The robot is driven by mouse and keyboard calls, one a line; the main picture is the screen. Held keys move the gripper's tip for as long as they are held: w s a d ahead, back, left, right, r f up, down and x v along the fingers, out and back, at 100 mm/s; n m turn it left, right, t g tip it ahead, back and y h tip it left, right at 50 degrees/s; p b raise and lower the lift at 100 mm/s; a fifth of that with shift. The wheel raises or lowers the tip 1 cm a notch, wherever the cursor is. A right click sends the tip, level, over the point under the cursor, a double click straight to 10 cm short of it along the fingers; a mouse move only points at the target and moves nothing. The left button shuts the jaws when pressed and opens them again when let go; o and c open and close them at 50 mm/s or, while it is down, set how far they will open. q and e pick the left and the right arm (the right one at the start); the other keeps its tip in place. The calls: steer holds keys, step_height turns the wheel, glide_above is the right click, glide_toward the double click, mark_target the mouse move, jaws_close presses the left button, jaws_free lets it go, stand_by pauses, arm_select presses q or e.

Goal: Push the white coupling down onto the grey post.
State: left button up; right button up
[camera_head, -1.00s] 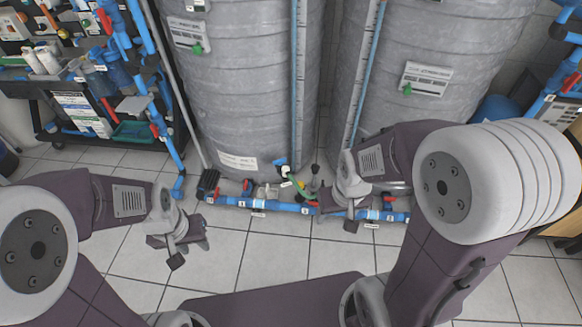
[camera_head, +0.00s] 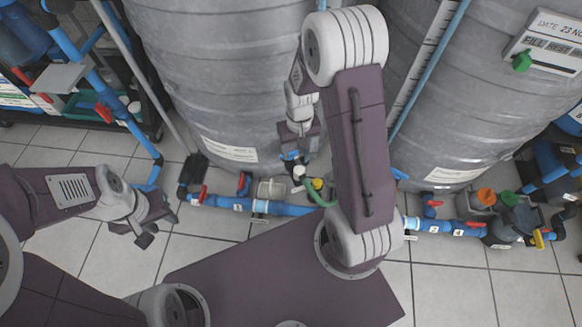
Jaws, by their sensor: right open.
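A small white piece (camera_head: 299,172), which looks like the coupling, shows just below my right gripper near the floor pipework, at the foot of the left tank. I cannot tell whether it sits on a post. No grey post can be made out; my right arm covers part of that area. My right gripper (camera_head: 294,154) points down over a blue fitting and the white piece, its jaws open. Whether it touches them is not clear. My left gripper (camera_head: 158,229) hangs over the tiles at the left, fingers apart and empty.
A blue pipe (camera_head: 225,204) with red-handled valves runs along the floor before two large grey tanks (camera_head: 215,80). A green hose and a yellow part (camera_head: 317,184) are close to my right gripper. A shelf rack (camera_head: 75,95) stands at the left.

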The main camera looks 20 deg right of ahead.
mark_target(299, 169)
steer(key=shift+s+d+f+b, duration=0.1)
steer(key=shift+s+f+b, duration=0.2)
steer(key=shift+f, duration=0.3)
steer(key=shift+s+d+f+b, duration=0.1)
steer(key=shift+s+f+b, duration=0.15)
steer(key=shift+f, duration=0.3)
arm_select(q)
steer(key=shift+s+f, duration=0.25)
steer(key=shift+f, duration=0.6)
arm_select(e)
step_height(299, 169, down, 4)
steer(key=b, duration=0.3)
arm_select(q)
step_height(299, 169, down, 3)
arm_select(e)
steer(key=shift+r, duration=0.1)
step_height(299, 169, down, 6)
steer(key=b, duration=0.4)
steer(key=shift+r+b, duration=0.25)
steer(key=shift+b, duration=0.15)
arm_select(q)
step_height(299, 169, down, 5)
steer(key=shift+r, duration=0.1)
arm_select(e)
steer(key=shift+r, duration=0.2)
jaws_close()
